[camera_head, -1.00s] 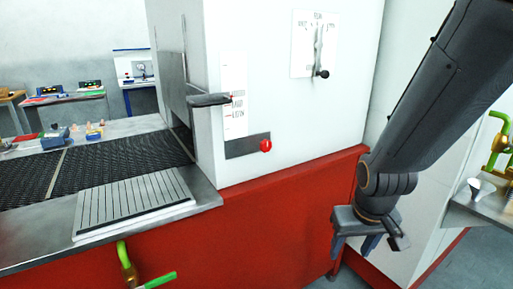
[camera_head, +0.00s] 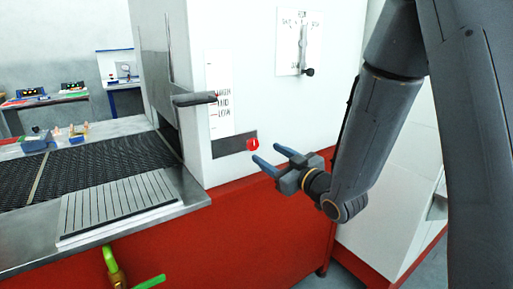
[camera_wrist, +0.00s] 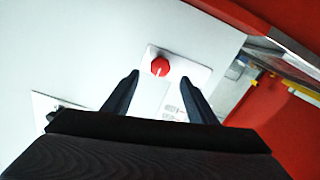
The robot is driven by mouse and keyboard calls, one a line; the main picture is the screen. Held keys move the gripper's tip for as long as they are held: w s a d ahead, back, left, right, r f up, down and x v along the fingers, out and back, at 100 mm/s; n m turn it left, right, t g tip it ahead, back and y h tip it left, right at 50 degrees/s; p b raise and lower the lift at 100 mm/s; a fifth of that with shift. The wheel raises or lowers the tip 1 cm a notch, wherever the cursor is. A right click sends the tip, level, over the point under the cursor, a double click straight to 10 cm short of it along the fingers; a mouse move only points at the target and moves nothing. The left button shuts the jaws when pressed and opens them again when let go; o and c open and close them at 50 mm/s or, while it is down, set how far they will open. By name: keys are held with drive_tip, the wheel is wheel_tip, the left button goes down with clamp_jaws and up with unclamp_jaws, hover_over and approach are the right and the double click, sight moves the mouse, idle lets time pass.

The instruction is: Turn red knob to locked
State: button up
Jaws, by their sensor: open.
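The red knob (camera_head: 253,144) sits on a dark plate (camera_head: 230,147) low on the white machine face. A light pointer mark shows on it. In the wrist view the red knob (camera_wrist: 160,67) lies ahead of my fingertips, between their lines. My gripper (camera_head: 266,157) is open and empty, with its blue fingertips just right of and below the knob in the head view. In the wrist view my gripper (camera_wrist: 160,88) has its two fingers spread apart, short of the knob. No contact with the knob is clear. Any locked label is too small to read.
A dark lever handle (camera_head: 195,98) juts out above left of the knob, beside a printed scale (camera_head: 219,95). A black-tipped lever (camera_head: 306,71) hangs on a panel above right. A mesh belt (camera_head: 90,165) and a ribbed plate (camera_head: 120,208) lie left. A red base (camera_head: 230,240) is below.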

sight(254, 145)
drive_tip(key=p+x, duration=0.1)
drive_tip(key=x, duration=0.6)
drive_tip(key=shift+w+p, duration=0.15)
drive_tip(key=shift+p, duration=0.2)
drive_tip(key=c, duration=1.1)
drive_tip(key=shift+o, duration=0.2)
